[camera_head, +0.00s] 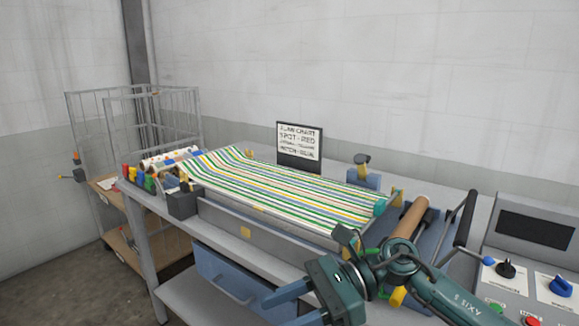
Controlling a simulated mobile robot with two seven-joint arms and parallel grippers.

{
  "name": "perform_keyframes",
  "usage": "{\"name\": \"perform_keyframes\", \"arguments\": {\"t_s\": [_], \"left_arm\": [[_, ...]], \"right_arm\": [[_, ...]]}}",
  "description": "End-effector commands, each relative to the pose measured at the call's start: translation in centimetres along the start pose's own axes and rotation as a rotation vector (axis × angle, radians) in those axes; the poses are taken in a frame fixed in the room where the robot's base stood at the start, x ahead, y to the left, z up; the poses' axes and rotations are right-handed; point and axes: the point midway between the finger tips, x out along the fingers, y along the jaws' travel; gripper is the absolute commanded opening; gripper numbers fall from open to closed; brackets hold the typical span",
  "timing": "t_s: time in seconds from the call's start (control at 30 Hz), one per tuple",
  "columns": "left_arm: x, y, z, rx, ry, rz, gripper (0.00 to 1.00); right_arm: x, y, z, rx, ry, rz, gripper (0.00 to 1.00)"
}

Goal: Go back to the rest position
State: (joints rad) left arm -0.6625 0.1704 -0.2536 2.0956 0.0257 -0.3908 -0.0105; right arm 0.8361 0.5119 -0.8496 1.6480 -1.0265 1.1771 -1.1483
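My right gripper (282,311) reaches in from the bottom right, in front of the table, with its blue fingers pointing left. The fingers are apart and nothing shows between them; the lower finger is cut by the bottom edge. The teal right arm (430,296) crosses in front of the right end of the press bed. My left gripper is not in view.
A brown roller (411,217) and a control panel (535,268) with knobs are at right. A wire cage cart (110,105) stands at left.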

Motion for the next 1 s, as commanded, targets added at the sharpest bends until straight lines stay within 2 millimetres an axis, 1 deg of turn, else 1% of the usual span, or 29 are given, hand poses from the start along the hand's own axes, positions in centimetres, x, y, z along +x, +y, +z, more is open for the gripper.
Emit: {"name": "perform_keyframes", "arguments": {"t_s": [0.03, 0.07, 0.13, 0.2, 0.27, 0.3, 0.37, 0.4, 0.47, 0.5, 0.57, 0.6, 0.67, 0.7, 0.73, 0.8, 0.83, 0.9, 1.0], "left_arm": [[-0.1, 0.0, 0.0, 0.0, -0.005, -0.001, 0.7], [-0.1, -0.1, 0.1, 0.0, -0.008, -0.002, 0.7], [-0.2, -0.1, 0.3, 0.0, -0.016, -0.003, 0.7], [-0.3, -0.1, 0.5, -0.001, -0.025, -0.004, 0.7], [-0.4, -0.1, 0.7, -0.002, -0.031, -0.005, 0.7], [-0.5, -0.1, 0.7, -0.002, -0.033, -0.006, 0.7], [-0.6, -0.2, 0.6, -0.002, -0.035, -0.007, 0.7], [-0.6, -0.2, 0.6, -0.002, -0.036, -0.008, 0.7], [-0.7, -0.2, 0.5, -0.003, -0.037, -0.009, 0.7], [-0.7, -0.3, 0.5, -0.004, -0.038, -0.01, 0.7], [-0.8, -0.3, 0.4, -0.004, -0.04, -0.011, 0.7], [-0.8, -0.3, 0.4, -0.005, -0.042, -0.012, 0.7], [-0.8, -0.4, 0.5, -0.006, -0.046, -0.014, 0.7], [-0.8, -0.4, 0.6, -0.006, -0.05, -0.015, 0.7], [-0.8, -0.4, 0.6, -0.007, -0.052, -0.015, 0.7], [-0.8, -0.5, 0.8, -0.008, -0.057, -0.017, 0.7], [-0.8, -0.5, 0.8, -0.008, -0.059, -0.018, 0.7], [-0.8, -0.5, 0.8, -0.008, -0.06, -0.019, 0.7], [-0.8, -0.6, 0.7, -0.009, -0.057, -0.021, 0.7]], "right_arm": [[1.2, 0.4, 0.6, 0.136, -0.151, -0.032, 0.43], [1.6, 0.4, 1.0, 0.219, -0.236, -0.053, 0.43], [1.9, 0.2, 1.7, 0.423, -0.434, -0.101, 0.43], [1.5, -0.2, 1.7, 0.641, -0.628, -0.144, 0.43], [0.6, -0.7, 1.1, 0.837, -0.793, -0.177, 0.43], [-0.1, -1.0, 0.3, 0.969, -0.903, -0.197, 0.43], [-1.2, -1.3, -1.5, 1.172, -1.067, -0.227, 0.43], [-2.0, -1.3, -3.0, 1.31, -1.178, -0.245, 0.43], [-3.2, -1.0, -5.9, 1.515, -1.342, -0.271, 0.43], [-3.9, -0.5, -8.0, 1.652, -1.454, -0.288, 0.43], [-4.7, 0.7, -11.6, 1.853, -1.624, -0.313, 0.43], [-5.1, 1.9, -14.1, 1.986, -1.739, -0.33, 0.43], [-5.5, 4.2, -17.9, 2.174, -1.912, -0.357, 0.43], [-5.5, 5.9, -20.1, 2.283, -2.021, -0.372, 0.43], [-5.5, 7.2, -21.6, -2.305, 2.051, 0.375, 0.43], [-5.2, 10.1, -24.4, -2.136, 1.928, 0.348, 0.43], [-5.1, 11.2, -25.4, -2.074, 1.885, 0.34, 0.43], [-4.7, 13.4, -27.1, -1.96, 1.806, 0.325, 0.43], [-4.4, 15.5, -28.4, -1.86, 1.739, 0.313, 0.43]]}}
